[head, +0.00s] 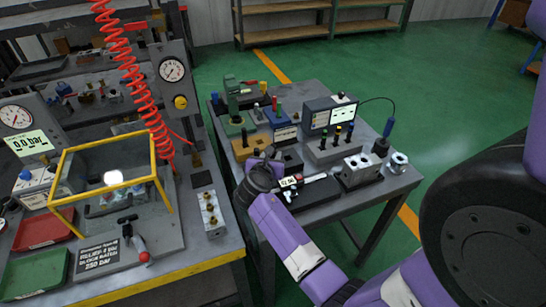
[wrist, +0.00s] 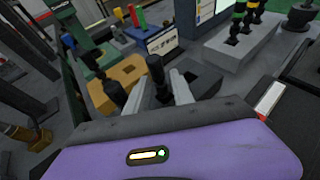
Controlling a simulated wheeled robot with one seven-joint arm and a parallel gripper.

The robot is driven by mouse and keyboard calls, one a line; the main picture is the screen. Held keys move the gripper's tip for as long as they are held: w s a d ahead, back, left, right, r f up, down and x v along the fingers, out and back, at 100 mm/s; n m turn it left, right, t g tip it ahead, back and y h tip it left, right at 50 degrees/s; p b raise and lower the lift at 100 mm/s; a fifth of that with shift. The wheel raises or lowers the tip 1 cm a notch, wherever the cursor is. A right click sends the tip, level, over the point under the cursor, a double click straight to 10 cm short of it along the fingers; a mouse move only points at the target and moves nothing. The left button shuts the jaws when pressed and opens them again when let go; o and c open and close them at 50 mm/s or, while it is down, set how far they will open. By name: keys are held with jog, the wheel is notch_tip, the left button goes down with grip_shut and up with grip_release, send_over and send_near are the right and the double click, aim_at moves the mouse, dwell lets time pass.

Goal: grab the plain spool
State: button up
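A black spool without a coloured band (wrist: 157,72) stands upright between my gripper's fingers in the wrist view. My gripper (wrist: 159,88) has its two pale fingers apart, one on each side of it, with a narrow gap showing. The spool's foot is hidden, so I cannot tell what it stands in. In the head view my gripper (head: 268,155) is low over the near left part of the right table, and hides the spool. Other spools with black, yellow and green marks (head: 337,133) stand in a grey rack (head: 333,148).
A yellow block (wrist: 123,72) with a dark peg is left of my gripper, a dark block (wrist: 200,75) right. A metal valve block (head: 360,170) and a white-labelled item (head: 290,182) lie close by on the table (head: 385,192).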

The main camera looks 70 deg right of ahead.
jog(key=shift+x, duration=0.8)
jog(key=shift+c, duration=0.4)
grip_shut()
jog(key=shift+r, duration=0.1)
